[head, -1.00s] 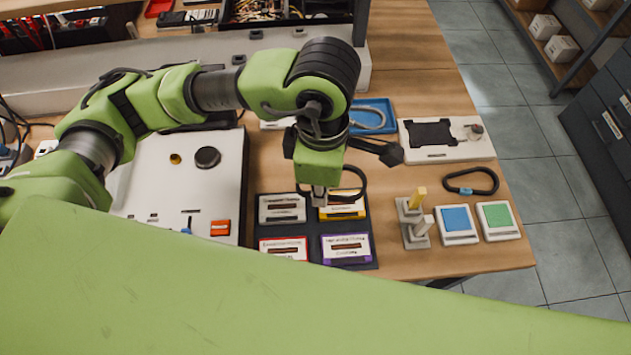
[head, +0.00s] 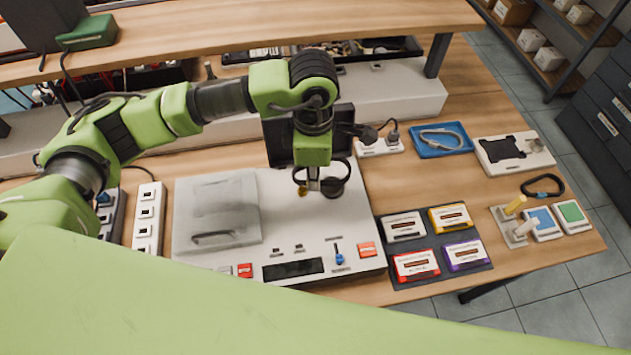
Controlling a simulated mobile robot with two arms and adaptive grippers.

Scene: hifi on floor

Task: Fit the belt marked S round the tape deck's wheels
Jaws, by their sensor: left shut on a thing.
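My left gripper (head: 313,184) is shut on a small black belt (head: 299,172), a loop that hangs out to both sides of the fingers. It is over the right part of the white tape deck (head: 290,225). Just below are the deck's dark round wheel (head: 334,189) and small brass wheel (head: 303,191), both partly hidden by the gripper and the belt. I cannot tell whether the belt touches them, and no S mark is readable. Another black belt (head: 542,186) with a blue tag lies on the table at the right. My right gripper is not in view.
A clear lid (head: 216,215) covers the deck's left part; a dark panel (head: 280,140) stands behind the wheels. Cassettes (head: 405,226) lie on a dark mat right of the deck. A blue tray (head: 440,140) holds a pale loop.

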